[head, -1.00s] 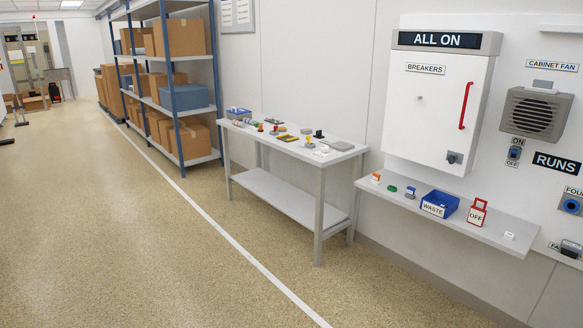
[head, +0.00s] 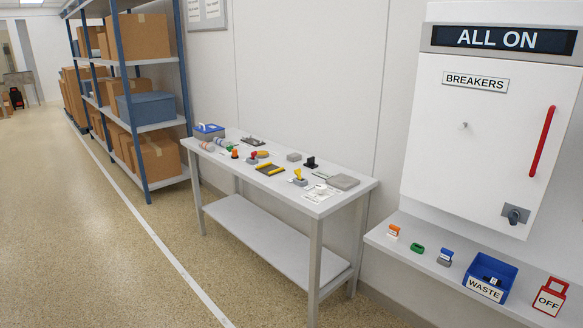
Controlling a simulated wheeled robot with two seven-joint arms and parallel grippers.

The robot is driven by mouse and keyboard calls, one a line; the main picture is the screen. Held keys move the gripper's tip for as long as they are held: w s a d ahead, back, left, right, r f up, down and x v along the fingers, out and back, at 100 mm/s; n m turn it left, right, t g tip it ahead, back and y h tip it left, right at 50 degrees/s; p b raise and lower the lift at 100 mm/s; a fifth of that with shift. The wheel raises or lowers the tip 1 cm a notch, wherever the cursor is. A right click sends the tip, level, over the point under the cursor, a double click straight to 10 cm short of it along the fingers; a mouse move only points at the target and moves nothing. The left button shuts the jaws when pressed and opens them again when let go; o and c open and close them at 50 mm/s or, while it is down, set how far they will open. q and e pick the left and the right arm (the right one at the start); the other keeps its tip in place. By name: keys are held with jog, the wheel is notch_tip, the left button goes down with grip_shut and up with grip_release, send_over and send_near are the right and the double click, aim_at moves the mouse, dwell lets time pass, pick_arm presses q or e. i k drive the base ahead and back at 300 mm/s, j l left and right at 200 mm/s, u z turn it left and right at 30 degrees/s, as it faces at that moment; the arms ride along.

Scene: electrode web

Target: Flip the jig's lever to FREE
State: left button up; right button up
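Several small devices lie on the grey work table (head: 222,158). One has a yellow upright part on a grey base (head: 298,177). One has a red knob on a grey base (head: 252,158). A dark flat piece with yellow edges (head: 270,169) lies between them. A small black upright piece (head: 310,162) stands near the back edge. I cannot tell which of these is the jig or its lever, and no FREE marking is readable at this size. Neither of my grippers is in view.
A wall shelf (head: 385,240) right of the table holds a blue WASTE bin (head: 506,270) and a red OFF tag (head: 550,297). A white breaker cabinet (head: 480,130) hangs above it. Shelving with boxes (head: 146,170) stands at the back left. Floor (head: 90,260) left of the table is clear.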

aim_at(297, 171)
jog(key=i+z, duration=0.1)
jog(key=i, duration=0.4)
jog(key=i+j+z, duration=0.15)
jog(key=i+j, duration=0.9)
jog(key=i+j+z, duration=0.2)
jog(key=i+j, duration=0.95)
